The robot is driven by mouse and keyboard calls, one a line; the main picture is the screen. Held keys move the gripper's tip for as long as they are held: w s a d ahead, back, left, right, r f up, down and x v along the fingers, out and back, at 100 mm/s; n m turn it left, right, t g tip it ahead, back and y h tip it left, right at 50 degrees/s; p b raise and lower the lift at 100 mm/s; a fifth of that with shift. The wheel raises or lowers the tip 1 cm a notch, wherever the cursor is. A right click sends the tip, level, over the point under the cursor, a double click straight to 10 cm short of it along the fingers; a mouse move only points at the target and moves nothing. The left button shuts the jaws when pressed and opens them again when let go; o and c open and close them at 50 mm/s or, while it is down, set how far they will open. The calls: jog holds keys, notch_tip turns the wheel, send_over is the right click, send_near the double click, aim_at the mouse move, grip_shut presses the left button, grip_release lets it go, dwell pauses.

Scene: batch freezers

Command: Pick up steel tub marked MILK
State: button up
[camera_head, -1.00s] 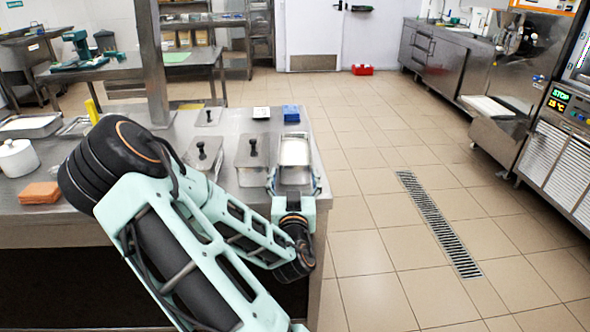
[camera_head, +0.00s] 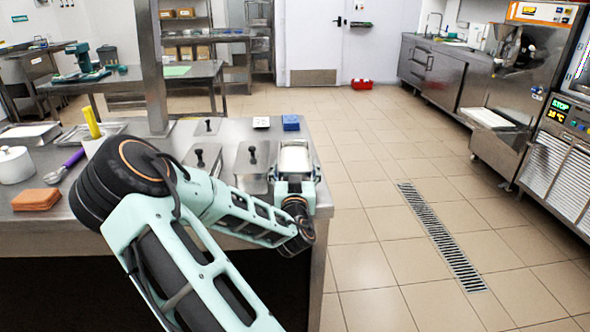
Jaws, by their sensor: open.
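A steel tub (camera_head: 294,146) with white contents stands open at the right end of the steel worktable. Two steel tubs with black-knobbed lids stand to its left: a middle one (camera_head: 246,163) and a left one (camera_head: 210,151). No MILK marking can be read on any of them. My gripper (camera_head: 294,178) is open at the near end of the white-filled tub, with a finger toward each side. I cannot tell whether the fingers touch it. My wrist and gripper hide the tub's near end.
The worktable (camera_head: 225,128) also holds a blue box (camera_head: 291,122), a white card (camera_head: 261,122), a white crock (camera_head: 15,165), orange cloths (camera_head: 36,199) and a purple-handled tool (camera_head: 70,160). A column (camera_head: 152,70) rises from it. Tiled floor is open to the right.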

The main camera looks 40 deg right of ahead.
jog(key=shift+w+d, duration=0.15)
jog(key=shift+w, duration=0.1)
jog(key=shift+c, duration=0.4)
jog(key=c, duration=1.5)
jog(key=shift+r, duration=0.1)
jog(key=shift+c, duration=0.8)
